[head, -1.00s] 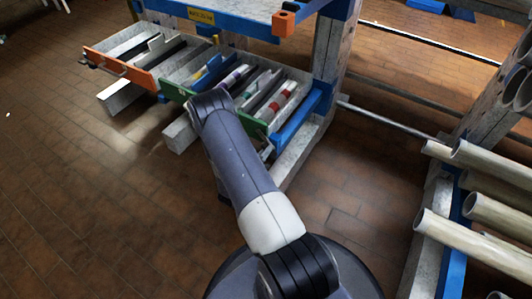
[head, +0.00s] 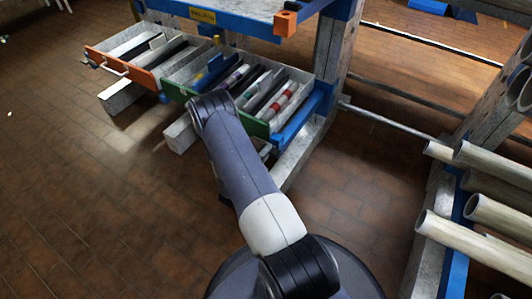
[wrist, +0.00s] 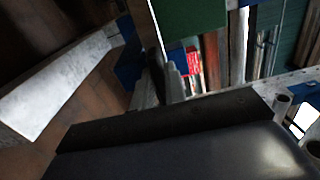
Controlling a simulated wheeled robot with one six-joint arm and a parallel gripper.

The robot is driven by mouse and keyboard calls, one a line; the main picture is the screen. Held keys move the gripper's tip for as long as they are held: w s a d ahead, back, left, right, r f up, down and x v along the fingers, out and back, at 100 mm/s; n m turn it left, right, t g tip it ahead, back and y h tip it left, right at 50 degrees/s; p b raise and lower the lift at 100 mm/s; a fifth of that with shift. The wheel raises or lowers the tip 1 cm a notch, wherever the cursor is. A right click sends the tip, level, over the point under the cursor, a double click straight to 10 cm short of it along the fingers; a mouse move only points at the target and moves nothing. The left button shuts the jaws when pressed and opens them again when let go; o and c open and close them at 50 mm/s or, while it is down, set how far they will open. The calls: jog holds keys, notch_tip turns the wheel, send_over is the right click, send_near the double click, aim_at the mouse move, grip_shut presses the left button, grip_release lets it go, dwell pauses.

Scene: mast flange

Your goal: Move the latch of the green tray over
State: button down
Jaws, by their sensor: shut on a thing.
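The green tray (head: 258,128) stands pulled out from the rack in the head view, its green front partly behind my arm. In the wrist view, a green panel (wrist: 190,14), seemingly its front, is at the top centre. My gripper is hidden behind my arm in the head view. Its dark body (wrist: 165,122) fills the bottom of the wrist view close to the tray front. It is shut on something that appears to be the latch. The latch itself and the contact are too dark and covered to make out clearly.
An orange-fronted tray (head: 135,73) with a pale handle is to the left. The blue and grey rack post (head: 328,70) is just right of the green tray. Pale pipes (head: 480,215) stick out at the right. The brown tiled floor (head: 90,210) is clear at left.

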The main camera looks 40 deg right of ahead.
dwell(0.6)
jog(key=c, duration=1.4)
grip_release()
jog(key=shift+c, duration=0.2)
jog(key=p+v, duration=0.2)
jog(key=v, duration=0.8)
jog(key=shift+s+a, duration=0.2)
jog(key=shift+a, duration=0.1)
jog(key=shift+f, duration=0.1)
jog(key=b+x, duration=0.2)
jog(key=x, duration=0.8)
jog(key=shift+w+d, duration=0.2)
jog(key=shift+d, duration=0.15)
